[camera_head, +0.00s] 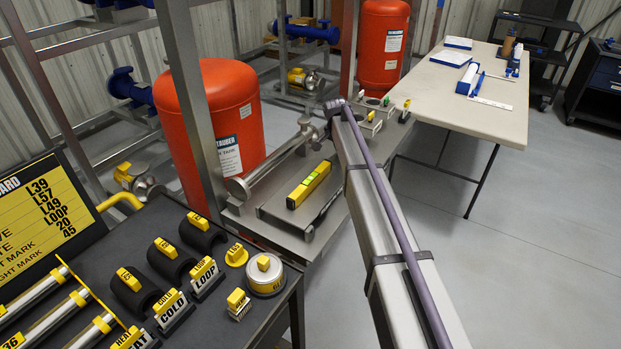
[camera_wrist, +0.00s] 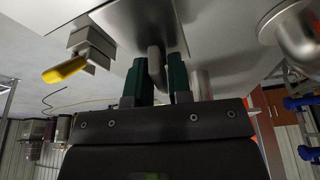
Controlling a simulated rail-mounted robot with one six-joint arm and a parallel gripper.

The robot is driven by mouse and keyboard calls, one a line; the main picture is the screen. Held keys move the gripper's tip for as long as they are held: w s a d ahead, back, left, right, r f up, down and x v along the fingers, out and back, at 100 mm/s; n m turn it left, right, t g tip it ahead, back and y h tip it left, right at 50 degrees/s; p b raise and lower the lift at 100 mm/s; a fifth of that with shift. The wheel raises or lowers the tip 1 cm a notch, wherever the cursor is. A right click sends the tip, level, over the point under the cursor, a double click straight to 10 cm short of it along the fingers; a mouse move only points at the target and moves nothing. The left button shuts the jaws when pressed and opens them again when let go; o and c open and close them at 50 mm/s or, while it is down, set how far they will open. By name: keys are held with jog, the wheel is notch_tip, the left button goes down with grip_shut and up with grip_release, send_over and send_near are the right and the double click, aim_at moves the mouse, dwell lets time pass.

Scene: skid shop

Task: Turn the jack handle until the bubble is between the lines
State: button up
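A yellow level (camera_head: 308,185) lies on a flat grey plate (camera_head: 272,212) in the middle of the head view. A greenish vial shows on it, but the bubble and lines are too small to read. In the wrist view, my gripper (camera_wrist: 157,75) has its two green fingers on either side of a rounded grey peg, which looks like the jack handle (camera_wrist: 155,60). The fingers appear closed against it, under a pale metal plate. In the head view, my arm hides the gripper and the handle.
A dark bench (camera_head: 225,300) with yellow-tagged parts stands front left. Red tanks (camera_head: 212,125) and steel frame posts stand behind the plate. A pale table (camera_head: 480,105) is at back right. Floor at right is clear.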

grip_shut()
jog(key=n, duration=0.3)
jog(key=shift+t+y, duration=0.3)
jog(key=shift+y, duration=0.1)
jog(key=shift+n, duration=0.3)
jog(key=shift+o, duration=1.7)
grip_release()
notch_tip(320, 180, up, 7)
jog(key=p, duration=0.7)
jog(key=shift+r, duration=0.15)
